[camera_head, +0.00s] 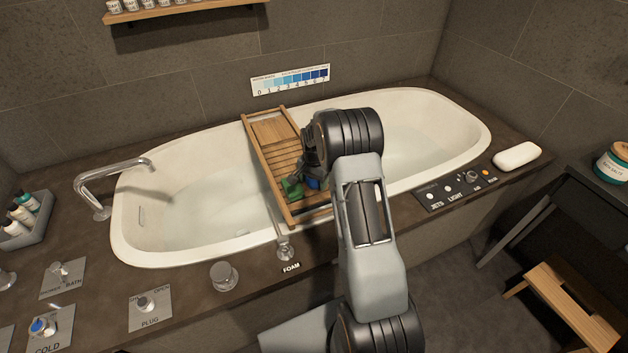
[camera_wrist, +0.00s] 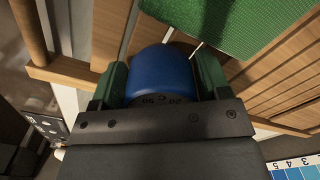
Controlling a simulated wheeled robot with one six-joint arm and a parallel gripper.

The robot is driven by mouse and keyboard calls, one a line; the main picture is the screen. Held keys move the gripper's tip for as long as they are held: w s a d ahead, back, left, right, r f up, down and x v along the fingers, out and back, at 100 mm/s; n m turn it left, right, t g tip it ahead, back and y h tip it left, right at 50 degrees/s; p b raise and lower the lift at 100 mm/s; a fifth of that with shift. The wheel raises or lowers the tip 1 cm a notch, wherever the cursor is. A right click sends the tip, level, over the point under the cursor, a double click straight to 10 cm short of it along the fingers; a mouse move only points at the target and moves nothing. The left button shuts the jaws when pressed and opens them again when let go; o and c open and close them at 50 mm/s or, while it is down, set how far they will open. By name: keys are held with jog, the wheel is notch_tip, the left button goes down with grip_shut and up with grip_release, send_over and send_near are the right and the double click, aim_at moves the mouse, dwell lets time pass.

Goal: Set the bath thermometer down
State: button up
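The bath thermometer (camera_wrist: 160,75) is blue with a dial marking at its near edge. In the wrist view it sits between the two green finger pads of my gripper (camera_wrist: 162,82), which press against both its sides. A green textured pad (camera_wrist: 230,22) lies on the tray beside the thermometer. My arm hides part of the tray, and I cannot tell whether the thermometer touches the slats.
The tray spans the white bathtub (camera_head: 140,250), which holds water. A tap (camera_head: 110,180) stands at the left. A FOAM spout (camera_head: 284,245), a PLUG knob (camera_head: 146,304) and a JETS/LIGHT panel (camera_head: 455,188) line the near ledge. The tray's far slats look clear.

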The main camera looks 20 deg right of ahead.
jog(key=shift+o, duration=0.2)
jog(key=shift+r, duration=0.1)
notch_tip(320, 180, up, 12)
jog(key=shift+f+p, duration=0.1)
jog(key=shift+p, duration=1)
jog(key=s+a+r+n+t, duration=0.1)
jog(key=s+a+r+n, duration=0.4)
jog(key=s, duration=0.4)
jog(key=s+a+r+n+t, duration=0.1)
jog(key=s+a+r+n, duration=0.1)
jog(key=s+a+r, duration=0.35)
jog(key=s+n+t, duration=0.1)
jog(key=s+n, duration=0.3)
jog(key=s, duration=0.6)
jog(key=shift+s+a+f, duration=0.15)
jog(key=shift+s+f, duration=0.1)
jog(key=shift+s, duration=0.15)
